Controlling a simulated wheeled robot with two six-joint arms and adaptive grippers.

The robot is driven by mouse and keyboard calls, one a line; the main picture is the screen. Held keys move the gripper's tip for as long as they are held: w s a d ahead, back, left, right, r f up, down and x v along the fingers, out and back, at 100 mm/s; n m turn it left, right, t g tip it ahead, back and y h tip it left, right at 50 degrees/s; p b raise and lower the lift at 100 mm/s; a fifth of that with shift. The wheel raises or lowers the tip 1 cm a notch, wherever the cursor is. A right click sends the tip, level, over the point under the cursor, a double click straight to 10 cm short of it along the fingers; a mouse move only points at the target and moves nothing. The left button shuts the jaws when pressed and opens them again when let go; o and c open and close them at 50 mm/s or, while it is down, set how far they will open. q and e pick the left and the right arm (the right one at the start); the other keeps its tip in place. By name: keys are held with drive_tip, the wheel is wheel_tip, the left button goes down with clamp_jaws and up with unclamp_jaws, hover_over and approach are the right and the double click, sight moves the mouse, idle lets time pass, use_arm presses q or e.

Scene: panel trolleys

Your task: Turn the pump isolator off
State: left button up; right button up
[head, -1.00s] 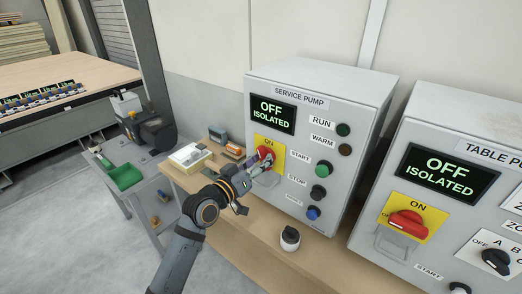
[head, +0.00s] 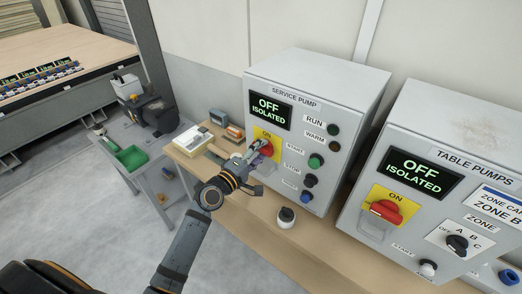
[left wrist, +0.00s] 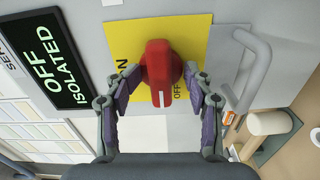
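The service pump box (head: 305,165) has a display (head: 270,108) reading OFF ISOLATED. Its red isolator knob (head: 266,147) sits on a yellow plate; in the left wrist view the knob (left wrist: 160,72) has its white-marked end toward the bottom, beside the OFF lettering. My left gripper (head: 259,146) is at this knob. In the left wrist view its two fingertips (left wrist: 162,78) stand on either side of the knob, close to it and apparently slightly apart. The table pumps box (head: 440,165) has its own red isolator (head: 386,211) and also reads OFF ISOLATED. My right gripper is not in view.
A small black-and-white object (head: 286,217) stands on the wooden bench (head: 262,235) before the service pump box. Buttons and lamps line that box's right side. A metal loop (left wrist: 250,65) lies close beside the knob. A grey trolley with a green tray (head: 131,158) stands left.

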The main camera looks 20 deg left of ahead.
use_arm(q)
drive_tip(key=v, duration=0.6)
drive_tip(key=shift+s+a, duration=0.15)
drive_tip(key=shift+s, duration=0.25)
